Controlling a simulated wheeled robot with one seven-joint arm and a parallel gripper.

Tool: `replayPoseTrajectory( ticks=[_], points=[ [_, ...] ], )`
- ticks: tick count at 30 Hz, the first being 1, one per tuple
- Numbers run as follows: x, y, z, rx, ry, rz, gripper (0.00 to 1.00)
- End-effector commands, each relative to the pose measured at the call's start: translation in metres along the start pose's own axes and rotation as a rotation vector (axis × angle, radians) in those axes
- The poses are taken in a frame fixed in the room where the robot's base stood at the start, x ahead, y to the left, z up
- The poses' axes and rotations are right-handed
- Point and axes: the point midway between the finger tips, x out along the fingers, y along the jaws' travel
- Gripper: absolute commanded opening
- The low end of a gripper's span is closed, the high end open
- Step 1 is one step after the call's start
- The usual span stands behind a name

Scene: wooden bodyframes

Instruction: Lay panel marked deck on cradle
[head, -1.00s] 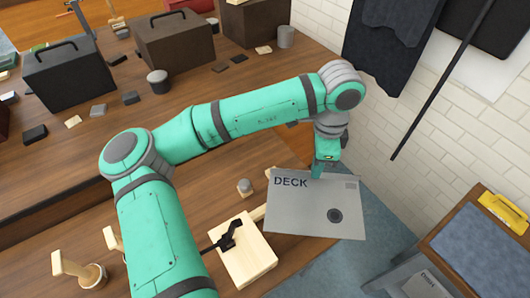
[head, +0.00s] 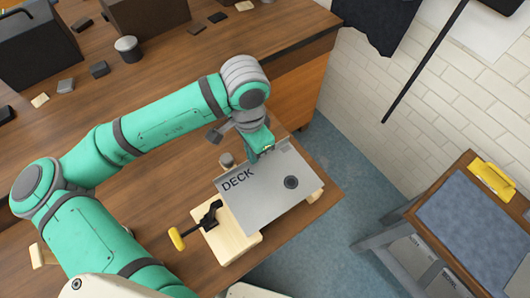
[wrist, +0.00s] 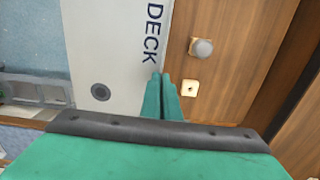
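The grey panel marked DECK (head: 265,200) has dark lettering and a round dark hole. It also shows in the wrist view (wrist: 105,50). My gripper (head: 263,153) is shut on the panel's far edge; in the wrist view its fingers (wrist: 162,98) pinch that edge beside the lettering. The panel is over the cradle, a pale wooden block (head: 236,246) with a black, yellow-handled clamp (head: 208,217) on the workbench. More pale wood (head: 316,194) shows past the panel's right side. The panel hides much of the cradle, and I cannot tell whether they touch.
A grey round knob (head: 227,160) stands on the bench (head: 160,190) close to the panel. A side table (head: 480,230) with a blue-grey top and a yellow tool (head: 492,180) is at the right. Blue floor lies between.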

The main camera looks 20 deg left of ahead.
Motion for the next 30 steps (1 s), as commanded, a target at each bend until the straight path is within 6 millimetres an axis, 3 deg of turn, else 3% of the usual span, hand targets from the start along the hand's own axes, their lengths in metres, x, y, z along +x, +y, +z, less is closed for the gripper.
replayPoseTrajectory(
  ticks=[8, 30],
  points=[
    [0.009, -0.001, 0.007, -0.049, 0.001, 0.002, 0.00],
    [0.063, -0.001, 0.006, -0.043, 0.000, 0.001, 0.00]
  ],
)
